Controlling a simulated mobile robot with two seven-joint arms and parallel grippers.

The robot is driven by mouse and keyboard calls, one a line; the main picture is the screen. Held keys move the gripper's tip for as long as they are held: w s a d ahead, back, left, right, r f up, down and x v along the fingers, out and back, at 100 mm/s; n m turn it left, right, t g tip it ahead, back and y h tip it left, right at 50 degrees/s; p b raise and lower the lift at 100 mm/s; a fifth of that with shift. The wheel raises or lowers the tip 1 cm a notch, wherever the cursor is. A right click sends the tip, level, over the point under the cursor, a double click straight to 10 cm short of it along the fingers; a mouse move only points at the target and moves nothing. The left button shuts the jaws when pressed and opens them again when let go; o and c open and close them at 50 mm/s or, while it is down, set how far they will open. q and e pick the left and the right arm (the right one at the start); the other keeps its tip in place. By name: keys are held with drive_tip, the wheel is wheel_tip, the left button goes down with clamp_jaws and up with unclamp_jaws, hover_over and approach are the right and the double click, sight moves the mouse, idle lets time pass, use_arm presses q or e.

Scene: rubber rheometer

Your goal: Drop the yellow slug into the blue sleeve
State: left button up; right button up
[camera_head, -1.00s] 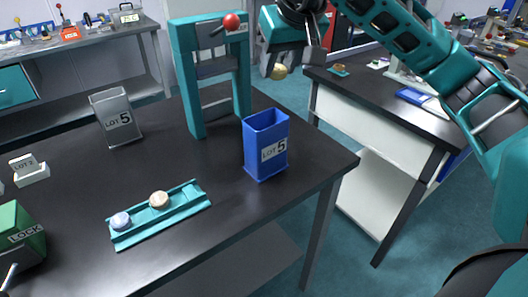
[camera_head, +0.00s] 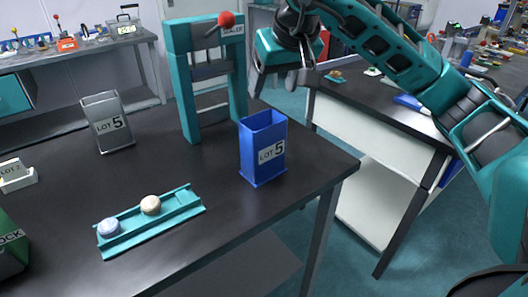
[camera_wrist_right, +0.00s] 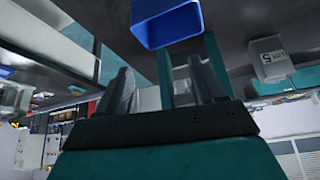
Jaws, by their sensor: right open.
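The blue sleeve (camera_head: 262,150), labelled LOT 5, stands upright on the dark table near its right edge. In the right wrist view the sleeve (camera_wrist_right: 168,28) shows at the top, beyond the fingers. My right gripper (camera_head: 281,82) is above the sleeve, a little behind or to its right, with its fingers apart and empty. Its two fingers also show apart in the right wrist view (camera_wrist_right: 163,82). The yellow slug is not visible now; the bottom of the sleeve is hidden. My left gripper is not in view.
A teal tray (camera_head: 178,217) holds a tan slug (camera_head: 151,205) and a pale blue slug (camera_head: 109,227). A grey LOT 5 sleeve (camera_head: 108,122) stands at the left. A teal frame (camera_head: 184,90) with a red-knobbed lever (camera_head: 226,20) stands behind the blue sleeve.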

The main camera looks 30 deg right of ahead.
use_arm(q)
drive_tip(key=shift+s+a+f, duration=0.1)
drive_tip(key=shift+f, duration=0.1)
use_arm(e)
drive_tip(key=shift+r, duration=0.1)
use_arm(q)
drive_tip(key=p, duration=0.1)
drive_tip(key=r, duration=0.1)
drive_tip(key=p, duration=0.1)
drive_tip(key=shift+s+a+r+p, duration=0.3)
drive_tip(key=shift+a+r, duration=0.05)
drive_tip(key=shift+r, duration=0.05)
use_arm(e)
drive_tip(key=v, duration=1.2)
drive_tip(key=shift+s+r, duration=0.2)
drive_tip(key=shift+r, duration=0.1)
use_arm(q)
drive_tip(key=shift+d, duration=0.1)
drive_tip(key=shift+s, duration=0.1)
